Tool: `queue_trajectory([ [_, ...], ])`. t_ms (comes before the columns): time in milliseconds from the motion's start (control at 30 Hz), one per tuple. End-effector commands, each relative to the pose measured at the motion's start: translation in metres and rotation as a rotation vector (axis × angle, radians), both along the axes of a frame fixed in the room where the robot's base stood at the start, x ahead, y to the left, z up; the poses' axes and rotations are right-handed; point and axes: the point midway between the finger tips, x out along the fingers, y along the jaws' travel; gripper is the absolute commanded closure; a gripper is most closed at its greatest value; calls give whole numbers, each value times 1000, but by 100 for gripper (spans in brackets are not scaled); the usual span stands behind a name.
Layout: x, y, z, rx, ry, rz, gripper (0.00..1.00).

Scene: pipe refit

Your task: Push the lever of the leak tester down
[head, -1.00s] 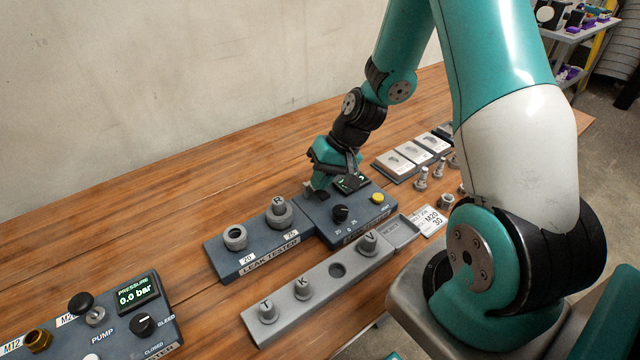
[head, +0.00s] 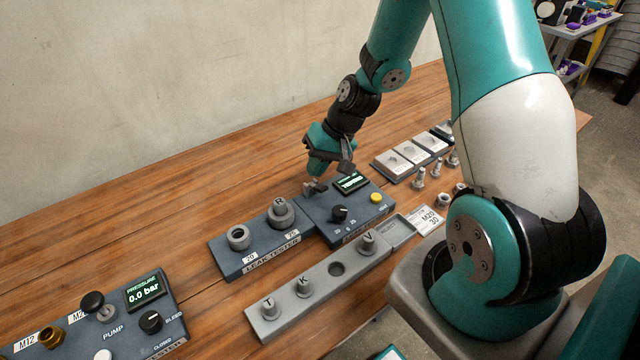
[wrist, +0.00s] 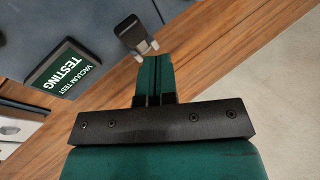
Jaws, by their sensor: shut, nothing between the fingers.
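The leak tester (head: 326,222) is a dark blue-grey box on the bench. Its small lit screen (head: 352,183) reads "VACUUM TEST TESTING" in the wrist view (wrist: 68,68). The lever (head: 313,187) is a short dark handle on metal arms at the tester's back edge; it also shows in the wrist view (wrist: 132,32). It looks low, but I cannot tell its exact angle. My gripper (head: 317,176) is shut and empty, just above and behind the lever. In the wrist view its closed teal fingertips (wrist: 155,62) end close to the lever, seemingly apart from it.
Beside the tester is a socket block (head: 255,245) with ringed fittings. A grey rack (head: 320,287) with plugs stands in front. A pump unit (head: 115,320) reading 0.0 bar is at the lower left. White-topped trays (head: 410,153) lie right. The bench behind is clear.

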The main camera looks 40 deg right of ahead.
Motion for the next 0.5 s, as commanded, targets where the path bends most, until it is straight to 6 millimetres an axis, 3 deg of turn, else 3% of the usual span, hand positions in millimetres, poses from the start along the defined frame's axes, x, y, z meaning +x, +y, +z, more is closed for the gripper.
queue_trajectory([
  [500, 22, 0, 43, 0, -1, 0, 100],
])
